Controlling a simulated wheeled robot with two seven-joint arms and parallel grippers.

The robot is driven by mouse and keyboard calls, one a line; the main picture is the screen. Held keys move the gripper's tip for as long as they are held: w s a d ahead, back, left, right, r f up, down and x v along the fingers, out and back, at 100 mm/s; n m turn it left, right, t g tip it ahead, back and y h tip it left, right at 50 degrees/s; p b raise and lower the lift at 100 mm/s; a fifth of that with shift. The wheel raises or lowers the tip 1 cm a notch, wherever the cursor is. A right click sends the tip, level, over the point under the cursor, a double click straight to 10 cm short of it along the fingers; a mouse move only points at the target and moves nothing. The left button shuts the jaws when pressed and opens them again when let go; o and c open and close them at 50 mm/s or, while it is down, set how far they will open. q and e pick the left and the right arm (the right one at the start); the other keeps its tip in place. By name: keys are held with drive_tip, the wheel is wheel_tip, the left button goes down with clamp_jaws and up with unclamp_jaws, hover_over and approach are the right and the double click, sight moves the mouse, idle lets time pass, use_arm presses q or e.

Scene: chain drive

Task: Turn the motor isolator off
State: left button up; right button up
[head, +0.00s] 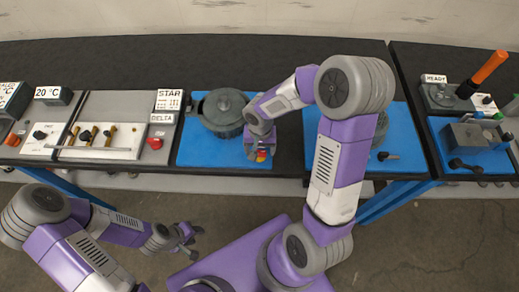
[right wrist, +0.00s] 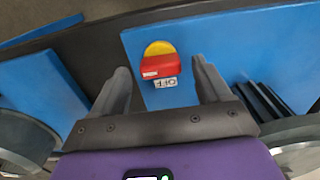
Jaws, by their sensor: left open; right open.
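The motor isolator (head: 261,155) shows in the head view as a small red and yellow switch at the front edge of the bench, partly hidden by my right gripper (head: 257,146). In the right wrist view the isolator's red handle (right wrist: 158,66) lies crosswise over a yellow disc (right wrist: 158,48). A white label (right wrist: 165,83) with black marks sits below the handle. My right gripper (right wrist: 160,76) is open, its two fingers on either side of the isolator with visible gaps. My left gripper (head: 187,238) is open and empty, low in front of the bench.
A grey round housing (head: 224,110) stands on the blue board (head: 190,150) just left of my right gripper. STAR and DELTA signs (head: 165,105) and a red button (head: 154,143) are further left. An orange-handled lever (head: 488,68) stands at the far right.

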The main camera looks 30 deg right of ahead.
drive_tip(key=shift+f, duration=0.6)
drive_tip(key=c, duration=1)
drive_tip(key=shift+c, duration=0.2)
